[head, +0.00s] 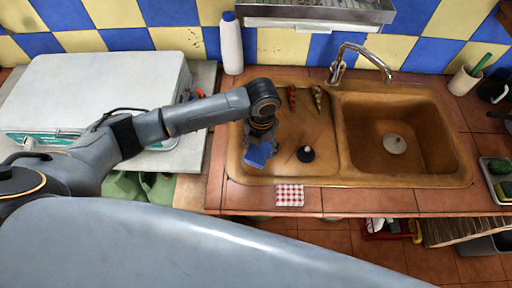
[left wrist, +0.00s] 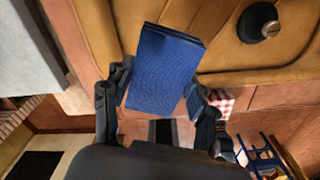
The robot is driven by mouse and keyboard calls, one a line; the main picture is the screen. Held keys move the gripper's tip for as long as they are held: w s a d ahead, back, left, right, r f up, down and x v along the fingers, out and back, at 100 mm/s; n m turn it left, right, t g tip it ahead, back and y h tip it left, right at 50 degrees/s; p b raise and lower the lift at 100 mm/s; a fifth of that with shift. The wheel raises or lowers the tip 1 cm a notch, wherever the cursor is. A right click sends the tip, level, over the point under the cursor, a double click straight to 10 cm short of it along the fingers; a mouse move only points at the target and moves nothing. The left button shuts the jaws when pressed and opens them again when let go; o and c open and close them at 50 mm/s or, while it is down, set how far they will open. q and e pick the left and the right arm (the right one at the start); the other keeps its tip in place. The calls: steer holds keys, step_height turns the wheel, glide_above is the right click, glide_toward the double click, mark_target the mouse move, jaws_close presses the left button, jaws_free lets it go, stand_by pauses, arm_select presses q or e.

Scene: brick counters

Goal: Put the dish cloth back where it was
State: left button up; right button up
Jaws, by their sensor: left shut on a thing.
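A blue folded cloth (head: 257,155), which looks like the dish cloth, is in my left gripper (head: 262,142) over the left drainboard part of the brown sink (head: 335,125), near its front edge. In the left wrist view, the blue cloth (left wrist: 165,70) is held between the two fingers of the left gripper (left wrist: 158,90). Its far end sticks out over the drainboard. Whether it touches the drainboard is hard to tell. My right gripper is not in view.
A red-and-white checkered square (head: 289,195) lies on the counter's front edge. A dark round-headed thing (head: 305,154) and two small slim items lie on the drainboard. A white bottle (head: 231,45) stands behind. The basin (head: 420,155) on the right is empty.

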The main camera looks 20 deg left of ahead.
mark_target(256, 151)
arm_select(q)
steer(key=shift+w+a+f, duration=0.25)
steer(key=shift+a+f, duration=0.15)
steer(key=shift+f, duration=0.25)
steer(key=f, duration=0.1)
steer(key=f+p, duration=0.1)
steer(key=f, duration=0.1)
steer(key=shift+w+a, duration=0.15)
steer(key=shift+a, duration=0.25)
steer(key=shift+f, duration=0.5)
steer(key=shift+f, duration=0.1)
steer(key=shift+f+b, duration=0.4)
steer(key=shift+f, duration=0.1)
steer(key=o, duration=1.1)
